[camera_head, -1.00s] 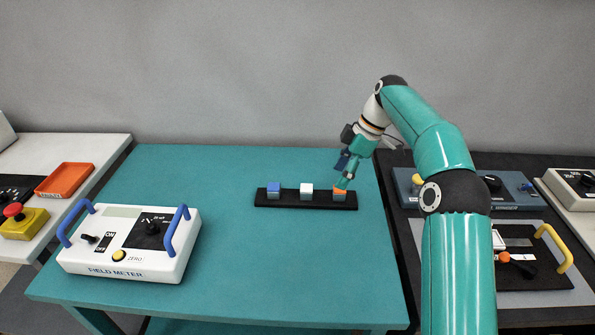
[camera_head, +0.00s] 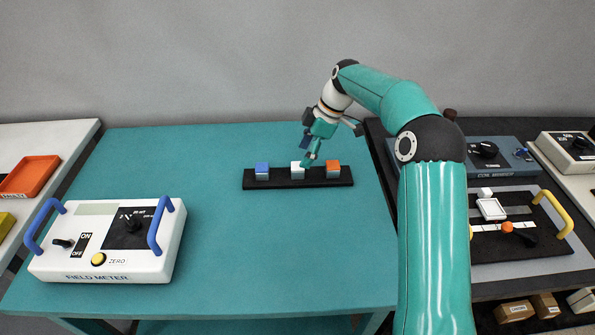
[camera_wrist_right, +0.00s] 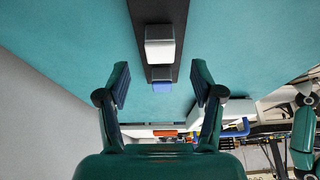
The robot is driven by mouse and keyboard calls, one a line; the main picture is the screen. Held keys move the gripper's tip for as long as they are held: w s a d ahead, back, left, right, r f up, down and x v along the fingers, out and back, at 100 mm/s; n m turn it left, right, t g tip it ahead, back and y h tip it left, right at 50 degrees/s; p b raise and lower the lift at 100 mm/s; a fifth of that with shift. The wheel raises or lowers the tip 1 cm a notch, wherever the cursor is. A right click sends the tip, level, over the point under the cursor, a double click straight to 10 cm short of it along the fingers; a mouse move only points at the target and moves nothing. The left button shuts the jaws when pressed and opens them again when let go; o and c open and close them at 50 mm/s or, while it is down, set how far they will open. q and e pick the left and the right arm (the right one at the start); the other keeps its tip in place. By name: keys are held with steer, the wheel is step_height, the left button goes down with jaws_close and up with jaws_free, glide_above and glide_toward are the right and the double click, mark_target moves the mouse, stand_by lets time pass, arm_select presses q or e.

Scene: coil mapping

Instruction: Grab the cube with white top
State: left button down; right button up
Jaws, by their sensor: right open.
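The cube with the white top (camera_head: 297,168) sits in the middle of a black strip (camera_head: 340,182) on the teal table, between a blue-topped cube (camera_head: 262,168) and an orange-topped cube (camera_head: 333,166). My right gripper (camera_head: 308,163) is just above and beside the white-topped cube in the head view. In the right wrist view the white-topped cube (camera_wrist_right: 160,45) lies ahead, between the lines of the two spread fingers (camera_wrist_right: 160,88), and the blue-topped cube (camera_wrist_right: 161,74) shows too. The gripper is open and empty.
A white field meter (camera_head: 110,240) with blue handles stands at the table's front left. A dark bench at the right holds a blue-grey device (camera_head: 500,158) and a black board with a yellow handle (camera_head: 552,212). The teal table's middle is clear.

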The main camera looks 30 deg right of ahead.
mark_target(298, 165)
steer(key=shift+p+x, duration=0.35)
steer(key=shift+x, duration=2.65)
jaws_close()
steer(key=shift+r, duration=0.2)
